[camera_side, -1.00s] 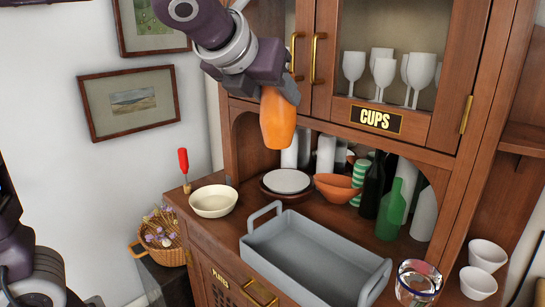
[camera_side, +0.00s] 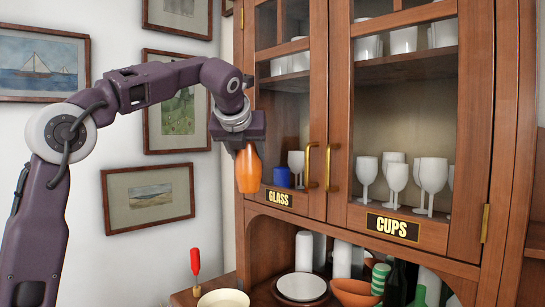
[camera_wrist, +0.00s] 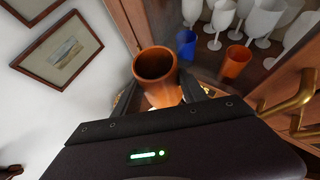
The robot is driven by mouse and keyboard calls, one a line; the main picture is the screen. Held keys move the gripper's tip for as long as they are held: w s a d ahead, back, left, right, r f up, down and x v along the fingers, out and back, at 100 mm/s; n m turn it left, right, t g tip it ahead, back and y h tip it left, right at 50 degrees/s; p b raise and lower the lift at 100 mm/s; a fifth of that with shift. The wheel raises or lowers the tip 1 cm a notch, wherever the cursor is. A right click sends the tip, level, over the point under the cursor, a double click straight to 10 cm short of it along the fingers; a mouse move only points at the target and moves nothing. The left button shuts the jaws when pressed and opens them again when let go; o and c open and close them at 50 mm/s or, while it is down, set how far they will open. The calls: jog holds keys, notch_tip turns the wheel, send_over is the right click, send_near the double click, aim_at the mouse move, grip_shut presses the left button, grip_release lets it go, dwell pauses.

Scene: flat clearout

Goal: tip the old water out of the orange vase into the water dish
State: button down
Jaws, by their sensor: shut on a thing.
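The orange vase (camera_side: 248,168) hangs below my gripper (camera_side: 243,142) in the side view, about upright, in front of the left cabinet door. My gripper is shut on it near its top. In the wrist view the vase (camera_wrist: 158,68) shows its round open mouth between my fingers; I cannot make out water inside. A cream bowl (camera_side: 224,299), which looks like the water dish, stands on the counter well below the vase, cut off by the bottom edge of the side view.
Glazed cabinet doors with brass handles (camera_side: 328,167) are close at the right of the vase. Behind the glass are a blue cup (camera_side: 282,177) and white goblets (camera_side: 397,178). A red-handled tool (camera_side: 195,262), white plate (camera_side: 301,287) and orange bowl (camera_side: 354,292) are below.

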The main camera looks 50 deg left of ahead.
jog(key=a+n+g+y, duration=0.2)
jog(key=a, duration=1)
jog(key=f, duration=0.3)
jog(key=d+f, duration=0.1)
jog(key=f, duration=0.1)
jog(key=shift+s+f, duration=0.15)
jog(key=shift+s, duration=0.2)
jog(key=shift+w+a+f+t+y, duration=0.1)
jog(key=shift+a+f+t+y, duration=0.05)
jog(key=shift+f+t+y, duration=0.55)
jog(key=shift+w+a+f+t+y, duration=0.15)
jog(key=shift+f+t+y, duration=0.25)
jog(key=shift+f, duration=0.45)
jog(key=shift+s, duration=0.1)
